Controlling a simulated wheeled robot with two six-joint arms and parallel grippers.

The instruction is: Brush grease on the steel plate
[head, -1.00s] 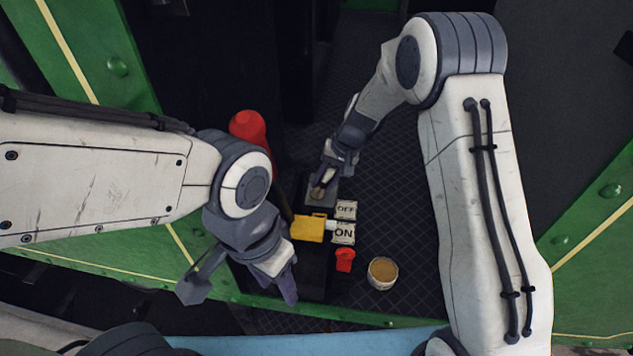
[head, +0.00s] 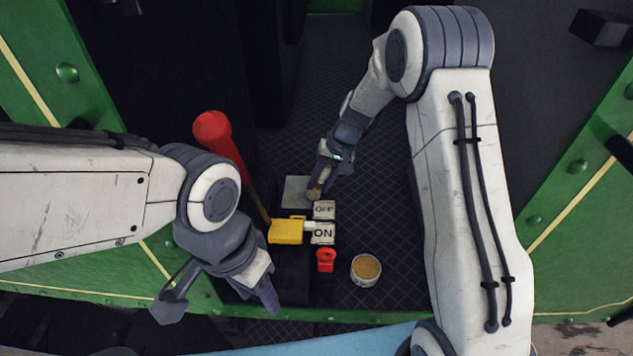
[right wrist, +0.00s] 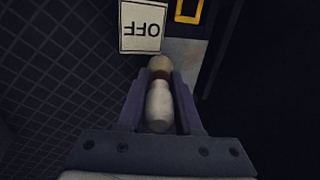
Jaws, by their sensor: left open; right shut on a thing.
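The steel plate (head: 294,188) is a grey square on the dark block, behind the OFF and ON labels; part of it also shows in the right wrist view (right wrist: 186,52). My right gripper (head: 322,182) is shut on a brush (head: 314,193) at the plate's right edge. In the right wrist view the brush's pale handle (right wrist: 159,105) lies between the fingers and its tan bristles (right wrist: 160,67) point toward the plate. I cannot tell whether they touch it. A tub of tan grease (head: 366,270) stands on the floor. My left gripper (head: 222,294) is open and empty left of the block.
A yellow switch box (head: 286,232) has its lever by the OFF label (head: 324,209) and ON label (head: 323,234). A red piece (head: 326,260) sits in front. A red-topped lever (head: 218,133) rises at left. Green walls (head: 575,190) flank the patterned floor.

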